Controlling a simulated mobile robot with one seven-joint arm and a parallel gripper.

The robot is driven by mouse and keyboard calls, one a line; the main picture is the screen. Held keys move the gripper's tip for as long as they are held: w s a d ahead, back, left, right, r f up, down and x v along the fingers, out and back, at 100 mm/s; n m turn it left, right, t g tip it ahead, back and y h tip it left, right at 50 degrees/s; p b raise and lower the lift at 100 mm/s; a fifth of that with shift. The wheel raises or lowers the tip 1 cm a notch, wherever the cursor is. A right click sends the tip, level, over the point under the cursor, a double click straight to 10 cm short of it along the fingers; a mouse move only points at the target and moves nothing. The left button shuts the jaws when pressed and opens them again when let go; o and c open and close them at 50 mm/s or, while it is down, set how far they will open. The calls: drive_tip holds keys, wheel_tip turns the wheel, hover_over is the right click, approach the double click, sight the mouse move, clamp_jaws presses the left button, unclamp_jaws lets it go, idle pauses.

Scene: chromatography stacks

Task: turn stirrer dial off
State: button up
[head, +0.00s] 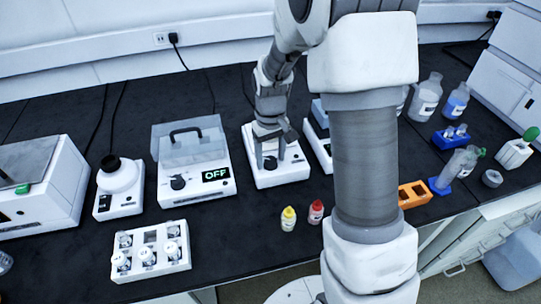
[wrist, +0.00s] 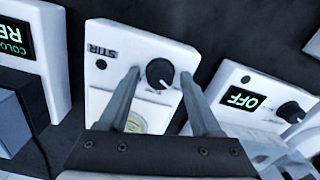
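The stirrer is a white box (head: 283,177) under my gripper in the head view; it also shows in the wrist view (wrist: 110,85) with an upside-down STIR label. Its round black dial (wrist: 160,73) has a pale pointer mark. A small dark green lamp (wrist: 101,64) sits near the label. My gripper (head: 271,159) points down over the stirrer's front. In the wrist view my gripper (wrist: 160,77) is open, with one finger on each side of the dial and gaps between. Fingertip height relative to the dial is hard to tell.
Left of the stirrer stands a lidded device (head: 205,185) whose display reads OFF. Another white device (head: 318,145) stands close on the right, partly behind my arm. Yellow (head: 289,219) and red (head: 316,212) capped bottles stand in front. A white vial rack (head: 150,252) is front left.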

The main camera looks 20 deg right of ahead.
sight(270, 160)
drive_tip(key=shift+o, duration=0.2)
drive_tip(key=shift+r, duration=0.1)
wheel_tip(270, 160, up, 17)
drive_tip(key=p, duration=0.3)
drive_tip(key=shift+p, duration=0.3)
drive_tip(key=shift+r, duration=0.2)
drive_tip(key=s+r+m+t+p, duration=0.1)
drive_tip(key=s+r+t+p, duration=0.1)
drive_tip(key=s+r, duration=0.5)
drive_tip(key=s+r+m+t+p, duration=0.1)
drive_tip(key=s+r+t+p, duration=0.2)
drive_tip(key=s, duration=1)
drive_tip(key=shift+s+r+t+p, duration=0.35)
drive_tip(key=shift+r+p, duration=0.75)
drive_tip(key=shift+r, duration=1.05)
